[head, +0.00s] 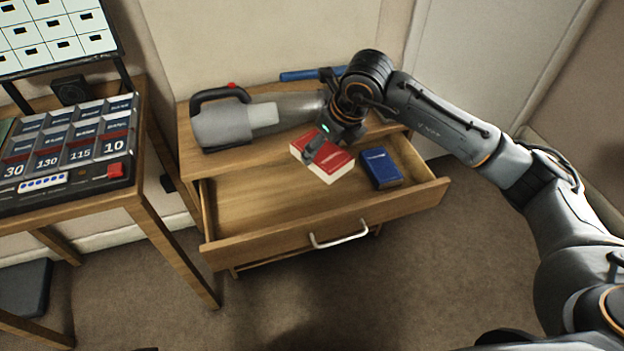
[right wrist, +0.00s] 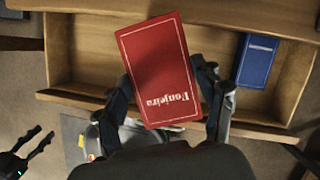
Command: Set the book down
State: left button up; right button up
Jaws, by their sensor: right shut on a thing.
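A red book (head: 323,158) with pale page edges is held in my right gripper (head: 325,143). In the right wrist view the red book (right wrist: 158,70) lies between the two fingers (right wrist: 165,98), which are shut on it. In the head view it appears over the back part of the open drawer (head: 270,205). Whether it touches anything below is hidden. My left gripper is outside the head view; in the right wrist view a black gripper, seemingly my left one (right wrist: 32,145), shows at the lower left with its fingers apart and empty.
A blue book (head: 381,168) lies at the right in the drawer; the drawer's left part is bare. A grey handheld vacuum (head: 222,122) and a blue-handled tool (head: 300,75) lie on the cabinet top (head: 190,140). A desk with a button panel (head: 70,150) stands at the left.

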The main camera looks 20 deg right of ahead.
notch_tip(320, 180, down, 10)
jog(key=shift+b, duration=1)
notch_tip(320, 180, down, 4)
jog(key=shift+r, duration=0.25)
jog(key=shift+w+f+b, duration=0.1)
jog(key=shift+w+b, duration=0.05)
jog(key=shift+b, duration=0.15)
jog(key=w+b, duration=0.1)
jog(key=w, duration=0.3)
jog(key=shift+a, duration=0.1)
jog(key=shift+s+f, duration=0.1)
jog(key=shift+f, duration=0.45)
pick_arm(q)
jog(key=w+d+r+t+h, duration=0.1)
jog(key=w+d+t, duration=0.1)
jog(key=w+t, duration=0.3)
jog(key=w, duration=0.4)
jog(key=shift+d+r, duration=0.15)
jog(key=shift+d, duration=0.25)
